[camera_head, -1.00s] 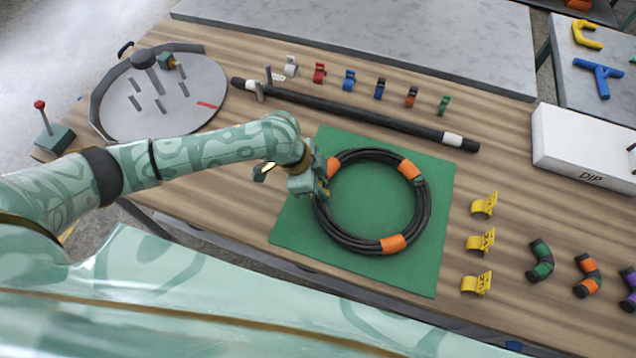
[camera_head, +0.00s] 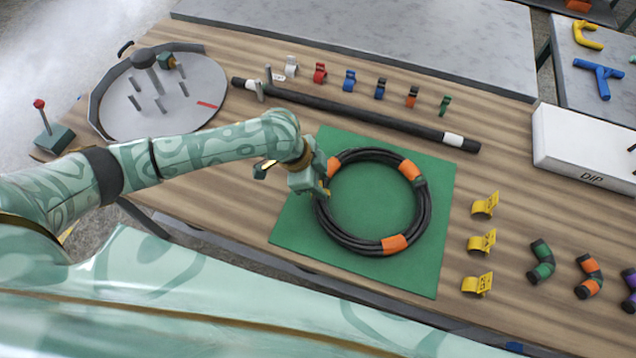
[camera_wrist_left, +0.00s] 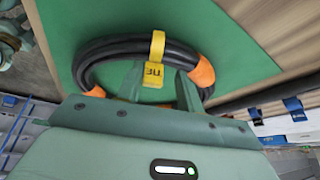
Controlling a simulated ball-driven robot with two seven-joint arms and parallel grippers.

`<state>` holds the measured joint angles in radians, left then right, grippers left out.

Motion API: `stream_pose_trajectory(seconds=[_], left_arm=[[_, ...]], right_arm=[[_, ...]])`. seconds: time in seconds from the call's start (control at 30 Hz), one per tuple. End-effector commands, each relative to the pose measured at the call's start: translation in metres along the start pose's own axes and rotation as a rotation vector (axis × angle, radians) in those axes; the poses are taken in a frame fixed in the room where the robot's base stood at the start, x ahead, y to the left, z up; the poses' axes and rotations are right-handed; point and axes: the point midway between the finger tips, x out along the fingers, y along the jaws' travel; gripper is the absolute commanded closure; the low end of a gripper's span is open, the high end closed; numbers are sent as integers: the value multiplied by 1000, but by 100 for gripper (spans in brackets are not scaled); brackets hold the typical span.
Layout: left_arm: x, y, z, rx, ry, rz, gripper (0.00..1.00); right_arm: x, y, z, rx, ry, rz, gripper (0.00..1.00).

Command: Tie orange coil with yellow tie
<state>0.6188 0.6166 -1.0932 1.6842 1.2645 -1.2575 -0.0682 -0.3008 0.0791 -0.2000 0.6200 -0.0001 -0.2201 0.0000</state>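The black hose coil (camera_head: 423,215) with orange bands lies on a green mat (camera_head: 436,268). My left gripper (camera_head: 323,191) is at the coil's left side, low over it. In the left wrist view, a yellow tie (camera_wrist_left: 154,68) sits across the black coil (camera_wrist_left: 117,47), its strap over the hose and its printed tag toward me. The left gripper's fingers (camera_wrist_left: 160,88) stand on either side of the tag, with a gap on the right. Whether the tie closes underneath is hidden. Other yellow ties (camera_head: 481,242) stand in a column right of the mat. My right gripper is not seen.
A black rod (camera_head: 350,113) and a row of small coloured clips (camera_head: 349,80) lie behind the mat. A round grey board with pegs (camera_head: 190,110) is at left. A white box (camera_head: 580,145) and short banded hose pieces (camera_head: 541,260) are at right.

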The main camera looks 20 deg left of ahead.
Motion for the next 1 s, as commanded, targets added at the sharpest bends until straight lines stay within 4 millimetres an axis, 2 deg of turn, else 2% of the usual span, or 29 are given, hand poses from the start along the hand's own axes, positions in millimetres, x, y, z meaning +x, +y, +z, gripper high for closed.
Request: stream_pose_trajectory(seconds=[0.03,0.4,0.53,0.67,1.0], left_arm=[[17,17,12,-7,-26,38,56],[16,18,11,-8,-23,41,56],[7,17,11,-8,-23,39,56],[-21,15,10,-6,-21,32,56],[-120,7,4,-3,-4,5,56]], right_arm=[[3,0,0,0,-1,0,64],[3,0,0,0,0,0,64],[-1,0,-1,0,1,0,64],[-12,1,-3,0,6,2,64],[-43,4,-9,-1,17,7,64]])
